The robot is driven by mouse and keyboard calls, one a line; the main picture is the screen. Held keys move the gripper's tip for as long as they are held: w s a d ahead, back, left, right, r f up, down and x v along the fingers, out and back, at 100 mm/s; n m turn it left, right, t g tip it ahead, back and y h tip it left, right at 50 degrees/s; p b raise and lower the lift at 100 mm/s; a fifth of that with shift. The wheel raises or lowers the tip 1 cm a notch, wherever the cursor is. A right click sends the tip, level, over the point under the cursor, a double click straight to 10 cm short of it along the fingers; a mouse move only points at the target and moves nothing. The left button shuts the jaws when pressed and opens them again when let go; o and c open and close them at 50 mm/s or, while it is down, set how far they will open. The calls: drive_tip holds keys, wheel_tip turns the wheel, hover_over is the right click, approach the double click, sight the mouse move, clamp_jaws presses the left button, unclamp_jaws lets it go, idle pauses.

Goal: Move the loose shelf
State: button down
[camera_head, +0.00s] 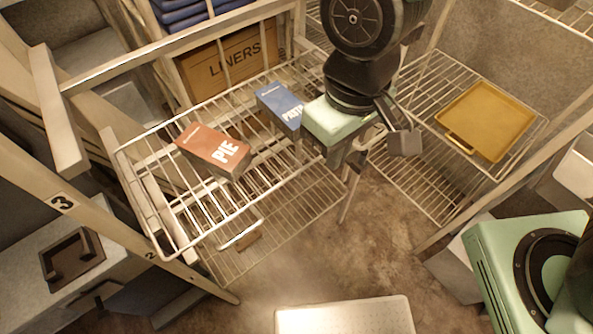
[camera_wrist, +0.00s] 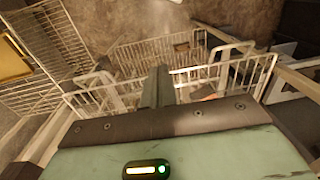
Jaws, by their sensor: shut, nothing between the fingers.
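A white wire shelf (camera_head: 160,215) sits in the rack at the centre left in the head view, and I take it for the loose shelf. A brown PIE box (camera_head: 213,148) and a blue box (camera_head: 279,107) lie on it. My gripper (camera_head: 338,156) is at the shelf's right end, above or beside it; I cannot tell if it touches. In the wrist view my gripper (camera_wrist: 157,86) has its fingers together, with white wire racking (camera_wrist: 220,77) beyond them. My wrist hides part of the shelf's right end in the head view.
Another wire shelf (camera_head: 410,185) at the right holds a yellow tray (camera_head: 487,118). A LINERS carton (camera_head: 230,58) stands behind the loose shelf. A lower wire rack (camera_head: 235,268) lies beneath it. Rack posts (camera_head: 120,235) stand at the left. Bare floor (camera_head: 350,260) shows between the racks.

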sight(272, 155)
drive_tip(key=w+a+f+p, duration=0.2)
drive_tip(key=f, duration=0.5)
drive_tip(key=w+a+f+p, duration=0.1)
drive_tip(key=w+a+f, duration=0.1)
drive_tip(key=f, duration=0.5)
drive_tip(key=shift+w+a+f+h+p, duration=0.3)
drive_tip(key=shift+a+f+p, duration=0.1)
drive_tip(key=shift+a, duration=0.35)
drive_tip(key=w+a, duration=0.1)
drive_tip(key=w, duration=0.1)
drive_tip(key=w+a+b, duration=0.1)
drive_tip(key=w+a, duration=0.1)
drive_tip(key=w+a+b, duration=0.1)
drive_tip(key=w, duration=0.2)
drive_tip(key=shift+a, duration=0.4)
drive_tip(key=shift+d, duration=0.1)
